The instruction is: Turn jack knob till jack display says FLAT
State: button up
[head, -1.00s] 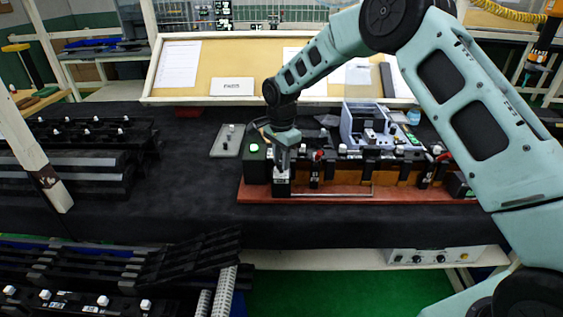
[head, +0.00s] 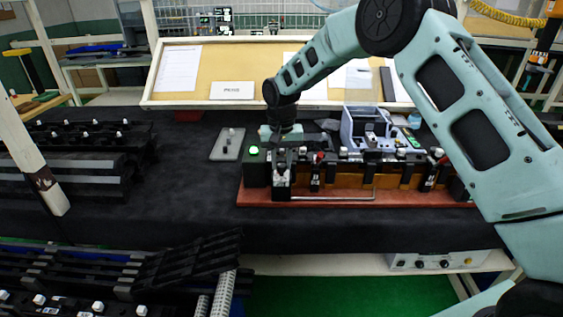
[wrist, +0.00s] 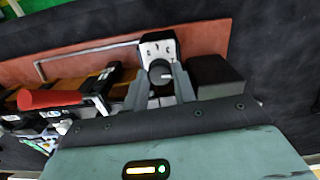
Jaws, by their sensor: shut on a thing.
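My gripper (wrist: 160,88) is shut on the jack knob (wrist: 160,72), a dark round knob with a pale pointer line, in the wrist view. The knob sits on a black jack block with a white marked face (wrist: 158,46). In the head view my gripper (head: 283,158) points down at the left end of the red-brown base (head: 340,198), over the jack block (head: 281,180). A black box with a lit green round light (head: 253,150) stands just left of it. I cannot read the word FLAT on any display in these views.
Several black clamps stand along the base, one with a red handle (wrist: 50,98). A metal rod (head: 340,197) lies along the base's front. A grey fixture (head: 368,125) stands behind it, and a grey tray (head: 228,142) lies to the left. The dark cloth at the front is clear.

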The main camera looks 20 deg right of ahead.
aim_at(281, 165)
jog(key=n, duration=0.5)
jog(key=shift+n, duration=0.3)
jog(key=n, duration=0.4)
jog(key=shift+n, duration=0.4)
jog(key=o, duration=1)
jog(key=shift+r, duration=0.1)
notch_tip(281, 165, up, 17)
jog(key=b, duration=0.3)
jog(key=shift+r, duration=0.15)
